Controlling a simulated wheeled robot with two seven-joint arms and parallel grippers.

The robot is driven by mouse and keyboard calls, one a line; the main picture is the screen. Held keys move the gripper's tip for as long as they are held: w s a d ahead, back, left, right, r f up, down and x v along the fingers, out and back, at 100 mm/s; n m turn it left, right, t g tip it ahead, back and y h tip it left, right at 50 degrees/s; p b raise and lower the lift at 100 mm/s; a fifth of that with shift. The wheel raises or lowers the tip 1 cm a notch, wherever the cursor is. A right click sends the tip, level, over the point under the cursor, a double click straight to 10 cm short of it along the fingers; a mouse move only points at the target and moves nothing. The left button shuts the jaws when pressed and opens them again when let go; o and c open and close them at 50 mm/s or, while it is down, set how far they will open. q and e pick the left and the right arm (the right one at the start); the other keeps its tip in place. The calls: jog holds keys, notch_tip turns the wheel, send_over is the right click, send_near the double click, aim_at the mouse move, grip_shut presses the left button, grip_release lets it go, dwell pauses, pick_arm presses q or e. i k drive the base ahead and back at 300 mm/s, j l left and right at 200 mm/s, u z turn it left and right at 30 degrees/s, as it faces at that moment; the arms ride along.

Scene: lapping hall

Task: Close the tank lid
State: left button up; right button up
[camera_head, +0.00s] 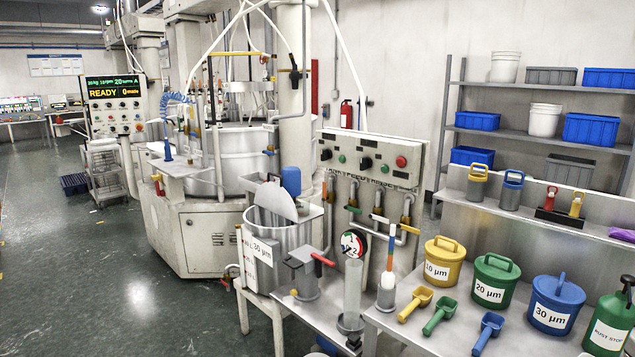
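The tank (290,238) is a grey metal cylinder on a low metal stand left of the bench, with a white "30 µm" label on its front left. A pale grey rounded lid plate (277,202) stands tilted up over the tank's mouth, so part of the opening shows. The tank's contents cannot be made out. Neither of my grippers is in view.
A control panel (370,158) with pipes stands behind the tank. The metal bench (400,345) to the right bears yellow, green and blue buckets (556,304), several scoops and a spray bottle (609,325). A lapping machine (205,235) stands behind left. The floor (75,270) at left is clear.

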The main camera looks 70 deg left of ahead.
aim_at(272, 196)
jog(key=u, duration=2.5)
jog(key=i+j+u, duration=0.1)
jog(key=i, duration=0.7)
